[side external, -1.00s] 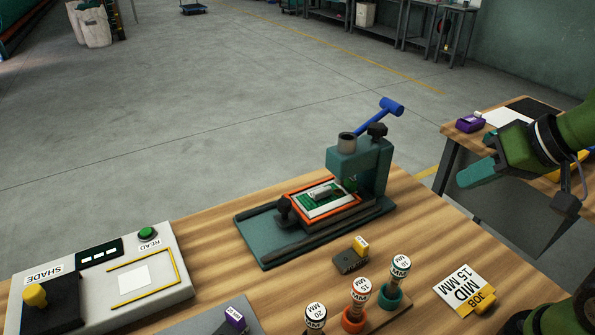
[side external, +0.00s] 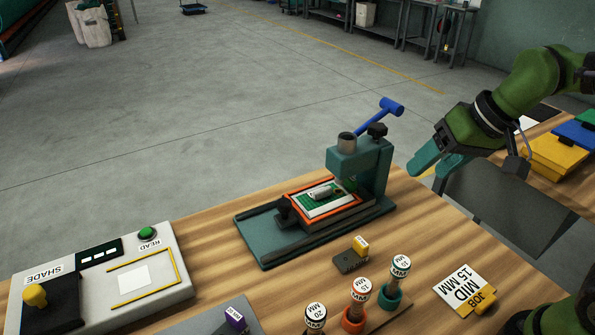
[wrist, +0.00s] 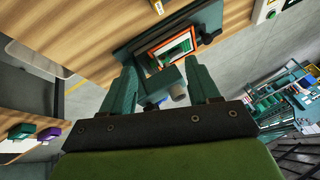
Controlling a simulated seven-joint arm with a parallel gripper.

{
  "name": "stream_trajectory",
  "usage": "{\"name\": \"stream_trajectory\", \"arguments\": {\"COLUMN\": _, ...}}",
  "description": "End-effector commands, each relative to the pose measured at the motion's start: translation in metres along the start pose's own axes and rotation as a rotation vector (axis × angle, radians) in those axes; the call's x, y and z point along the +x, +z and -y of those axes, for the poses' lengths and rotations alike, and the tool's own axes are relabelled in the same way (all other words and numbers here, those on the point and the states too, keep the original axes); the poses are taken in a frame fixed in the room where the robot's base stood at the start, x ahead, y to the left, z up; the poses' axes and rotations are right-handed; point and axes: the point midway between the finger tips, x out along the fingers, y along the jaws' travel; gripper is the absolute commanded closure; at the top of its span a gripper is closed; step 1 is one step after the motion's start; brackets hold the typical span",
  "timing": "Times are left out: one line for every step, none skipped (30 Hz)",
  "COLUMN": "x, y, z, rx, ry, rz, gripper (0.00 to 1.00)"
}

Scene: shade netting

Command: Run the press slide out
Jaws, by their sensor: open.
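The teal press (side external: 360,165) stands on the wooden table with its blue lever (side external: 379,117) raised. Its slide (side external: 332,201), an orange-rimmed tray, lies on the base rails under and in front of the press head. A dark knob (side external: 284,207) stands at the slide's front end. My gripper (side external: 428,170) is open and empty, in the air to the right of the press. In the wrist view the press head and slide (wrist: 167,45) show between and beyond the fingers (wrist: 165,90).
Several labelled punches (side external: 358,290) stand in a holder in front of the press, near a small block with a yellow tag (side external: 352,256). A job card (side external: 466,289) lies at right. The shade reader (side external: 105,280) is at left. A second table (side external: 560,160) holds coloured items.

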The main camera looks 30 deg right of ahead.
Motion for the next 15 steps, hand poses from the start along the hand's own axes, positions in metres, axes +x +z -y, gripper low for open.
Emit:
{"name": "stream_trajectory", "arguments": {"x": 0.008, "y": -0.016, "z": 0.011, "rx": -0.019, "ry": 0.012, "rz": 0.037, "gripper": 0.4}}
{"name": "stream_trajectory", "arguments": {"x": 0.011, "y": -0.025, "z": 0.018, "rx": -0.028, "ry": 0.018, "rz": 0.055, "gripper": 0.4}}
{"name": "stream_trajectory", "arguments": {"x": 0.017, "y": -0.037, "z": 0.026, "rx": -0.04, "ry": 0.029, "rz": 0.08, "gripper": 0.4}}
{"name": "stream_trajectory", "arguments": {"x": 0.022, "y": -0.046, "z": 0.033, "rx": -0.05, "ry": 0.037, "rz": 0.099, "gripper": 0.4}}
{"name": "stream_trajectory", "arguments": {"x": 0.027, "y": -0.054, "z": 0.039, "rx": -0.058, "ry": 0.046, "rz": 0.117, "gripper": 0.4}}
{"name": "stream_trajectory", "arguments": {"x": 0.034, "y": -0.066, "z": 0.048, "rx": -0.069, "ry": 0.059, "rz": 0.14, "gripper": 0.4}}
{"name": "stream_trajectory", "arguments": {"x": 0.04, "y": -0.073, "z": 0.055, "rx": -0.076, "ry": 0.07, "rz": 0.158, "gripper": 0.4}}
{"name": "stream_trajectory", "arguments": {"x": 0.046, "y": -0.081, "z": 0.062, "rx": -0.084, "ry": 0.081, "rz": 0.174, "gripper": 0.4}}
{"name": "stream_trajectory", "arguments": {"x": 0.054, "y": -0.091, "z": 0.07, "rx": -0.092, "ry": 0.096, "rz": 0.196, "gripper": 0.4}}
{"name": "stream_trajectory", "arguments": {"x": 0.061, "y": -0.098, "z": 0.077, "rx": -0.098, "ry": 0.108, "rz": 0.213, "gripper": 0.4}}
{"name": "stream_trajectory", "arguments": {"x": 0.068, "y": -0.104, "z": 0.084, "rx": -0.105, "ry": 0.121, "rz": 0.227, "gripper": 0.4}}
{"name": "stream_trajectory", "arguments": {"x": 0.078, "y": -0.113, "z": 0.093, "rx": -0.113, "ry": 0.139, "rz": 0.246, "gripper": 0.4}}
{"name": "stream_trajectory", "arguments": {"x": 0.086, "y": -0.118, "z": 0.1, "rx": -0.118, "ry": 0.152, "rz": 0.26, "gripper": 0.4}}
{"name": "stream_trajectory", "arguments": {"x": 0.093, "y": -0.122, "z": 0.106, "rx": -0.122, "ry": 0.165, "rz": 0.273, "gripper": 0.4}}
{"name": "stream_trajectory", "arguments": {"x": 0.103, "y": -0.128, "z": 0.115, "rx": -0.127, "ry": 0.183, "rz": 0.287, "gripper": 0.4}}
